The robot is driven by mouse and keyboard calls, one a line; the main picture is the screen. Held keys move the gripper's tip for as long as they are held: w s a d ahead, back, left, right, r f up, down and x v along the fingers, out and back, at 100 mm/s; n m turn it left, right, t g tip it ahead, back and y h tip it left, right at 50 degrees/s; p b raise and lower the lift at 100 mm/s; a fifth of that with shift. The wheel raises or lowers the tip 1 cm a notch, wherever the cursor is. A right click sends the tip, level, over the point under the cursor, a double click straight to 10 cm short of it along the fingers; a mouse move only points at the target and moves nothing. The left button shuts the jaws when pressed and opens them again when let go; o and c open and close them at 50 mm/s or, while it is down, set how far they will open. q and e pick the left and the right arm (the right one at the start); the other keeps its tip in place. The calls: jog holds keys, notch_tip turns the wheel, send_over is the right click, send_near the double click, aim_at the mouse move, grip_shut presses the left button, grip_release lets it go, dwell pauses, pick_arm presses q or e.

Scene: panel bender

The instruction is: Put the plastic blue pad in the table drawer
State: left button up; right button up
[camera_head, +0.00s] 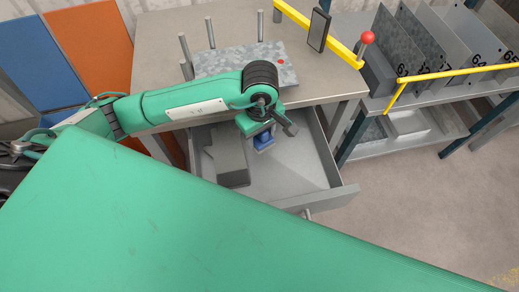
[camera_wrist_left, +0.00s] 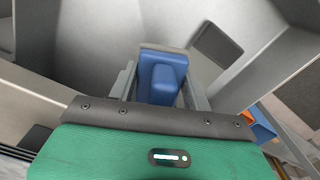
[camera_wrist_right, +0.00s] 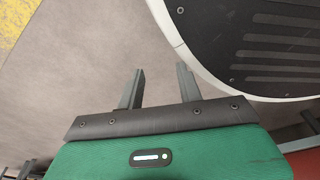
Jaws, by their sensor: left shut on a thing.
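The plastic blue pad (camera_head: 264,142) is a small blue block, held inside the area of the open table drawer (camera_head: 290,178). In the left wrist view the blue pad (camera_wrist_left: 163,78) sits between the two fingers of my left gripper (camera_wrist_left: 162,92), which is shut on it. In the head view my left gripper (camera_head: 262,133) points down over the drawer and partly covers the pad. I cannot tell whether the pad touches the drawer floor. My right gripper (camera_wrist_right: 159,86) is open and empty above the floor; it is not in the head view.
A grey box (camera_head: 230,158) lies in the drawer's left part; the right part is bare. The table (camera_head: 325,78) above carries a metal plate (camera_head: 225,62) between upright pins. A yellow rail (camera_head: 335,47) and a shelf of numbered metal sheets (camera_head: 425,45) stand at the right.

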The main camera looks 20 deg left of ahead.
pick_arm(q)
send_over(260, 158)
notch_tip(260, 158, down, 6)
jog(key=shift+r, duration=0.1)
notch_tip(260, 158, down, 4)
jog(key=shift+r, duration=0.25)
jog(key=shift+f, duration=0.25)
pick_arm(e)
jog(key=shift+s+d+f, duration=0.2)
jog(key=shift+s+f, duration=0.15)
jog(key=shift+s, duration=0.15)
jog(key=shift+s+d+f, duration=0.15)
jog(key=shift+s+f, duration=0.15)
jog(key=shift+s, duration=0.2)
pick_arm(q)
jog(key=o, duration=0.7)
notch_tip(260, 158, up, 2)
jog(key=shift+w+r, duration=0.1)
jog(key=shift+r, duration=0.05)
notch_tip(260, 158, up, 8)
jog(key=shift+r+b, duration=0.15)
jog(key=shift+b, duration=0.2)
jog(key=shift+r, duration=0.8)
pick_arm(e)
jog(key=shift+w+a+r, duration=0.3)
jog(key=shift+w+r, duration=0.3)
jog(key=shift+w, duration=0.25)
jog(key=shift+w+a+r, duration=0.3)
jog(key=shift+w+r, duration=0.25)
jog(key=shift+w, duration=0.3)
